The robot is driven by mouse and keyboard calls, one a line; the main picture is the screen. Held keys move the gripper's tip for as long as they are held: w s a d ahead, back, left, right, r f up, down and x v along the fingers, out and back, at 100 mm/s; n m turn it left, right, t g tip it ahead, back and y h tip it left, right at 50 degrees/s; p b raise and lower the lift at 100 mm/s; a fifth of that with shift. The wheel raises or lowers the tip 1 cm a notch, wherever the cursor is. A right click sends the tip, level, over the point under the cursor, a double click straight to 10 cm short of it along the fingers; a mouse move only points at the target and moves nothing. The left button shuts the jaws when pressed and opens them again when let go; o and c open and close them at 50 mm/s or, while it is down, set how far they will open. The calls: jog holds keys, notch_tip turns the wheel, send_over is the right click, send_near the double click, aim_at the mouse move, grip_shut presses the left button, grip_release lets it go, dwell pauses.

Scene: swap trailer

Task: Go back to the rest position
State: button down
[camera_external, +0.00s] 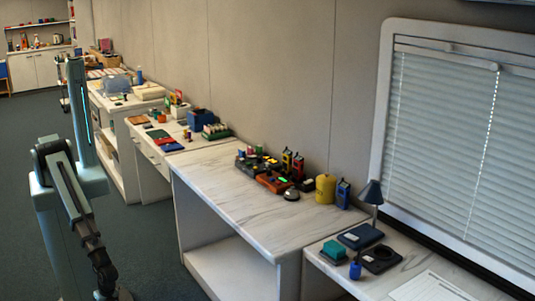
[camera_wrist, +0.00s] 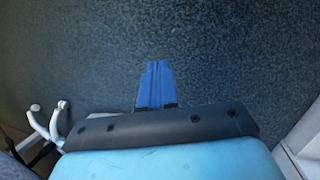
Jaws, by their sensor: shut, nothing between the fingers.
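My gripper (camera_wrist: 157,72) shows in the wrist view as two blue fingers pressed together, with nothing between them. It points over bare dark floor and touches nothing there. In the outside view my arm (camera_external: 75,195) is folded low beside my upright column at the left, with its lower links hanging toward the bottom edge. The fingers cannot be made out in that view. My arm is apart from the worktops.
A marble-topped bench (camera_external: 235,190) runs along the wall, with devices and a yellow canister (camera_external: 325,188) at its back. A lower desk (camera_external: 400,262) with a lamp (camera_external: 371,193) stands at the right. The dark carpet (camera_external: 150,235) between my arm and the benches is clear.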

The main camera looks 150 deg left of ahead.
jog(key=s+d+m+g+y, duration=0.1)
jog(key=s+d+g, duration=0.1)
jog(key=s, duration=0.9)
jog(key=s+d+m+g+y, duration=0.1)
jog(key=s+d+m+g, duration=0.1)
jog(key=s, duration=0.8)
jog(key=shift+s+g+y, duration=0.35)
jog(key=shift+g+y, duration=0.05)
jog(key=shift+d+r, duration=0.1)
